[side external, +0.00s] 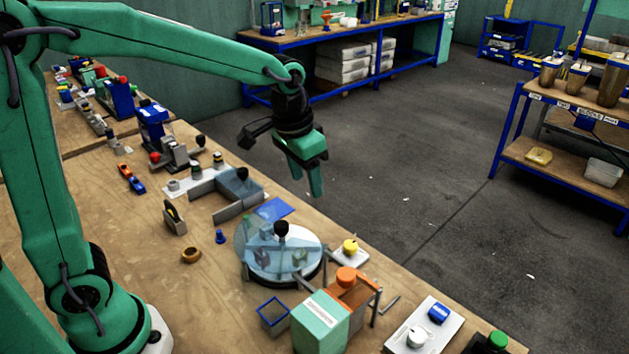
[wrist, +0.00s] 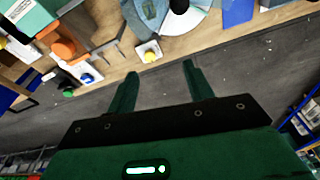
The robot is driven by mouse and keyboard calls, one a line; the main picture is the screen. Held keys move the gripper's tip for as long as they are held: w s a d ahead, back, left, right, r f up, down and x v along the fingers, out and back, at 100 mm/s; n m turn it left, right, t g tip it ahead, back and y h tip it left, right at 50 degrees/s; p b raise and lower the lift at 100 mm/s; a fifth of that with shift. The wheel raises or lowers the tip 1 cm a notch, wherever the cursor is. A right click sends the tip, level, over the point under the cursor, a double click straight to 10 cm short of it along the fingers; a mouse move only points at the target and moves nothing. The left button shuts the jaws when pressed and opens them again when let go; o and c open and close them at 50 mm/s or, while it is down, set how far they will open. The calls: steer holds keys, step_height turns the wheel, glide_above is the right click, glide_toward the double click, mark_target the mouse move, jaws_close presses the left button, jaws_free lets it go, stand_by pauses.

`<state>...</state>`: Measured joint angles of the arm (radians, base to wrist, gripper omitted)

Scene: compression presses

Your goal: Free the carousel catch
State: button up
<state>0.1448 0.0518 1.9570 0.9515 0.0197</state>
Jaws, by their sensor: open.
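The carousel (side external: 262,262) is a round white disc under a clear cover with a black knob on top, on the wooden bench. Part of it shows at the top of the wrist view (wrist: 197,20). Beside it, near the bench edge, is a white plate with a yellow knob (side external: 350,246), also in the wrist view (wrist: 149,56). It may be the catch; I cannot tell for sure. My gripper (side external: 308,182) is open and empty, raised beyond the carousel on the floor side. Its fingers (wrist: 159,72) point toward the bench edge and touch nothing.
A blue sheet (side external: 273,209) and a grey walled fixture (side external: 238,190) lie behind. Bare floor (side external: 430,190) is beyond the bench edge.

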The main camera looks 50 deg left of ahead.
steer(key=m+g, duration=0.1)
steer(key=g, duration=0.1)
glide_above(350, 244)
step_height(350, 244, down, 11)
steer(key=shift+r, duration=0.1)
steer(key=shift+f, duration=3.9)
steer(key=c, duration=1)
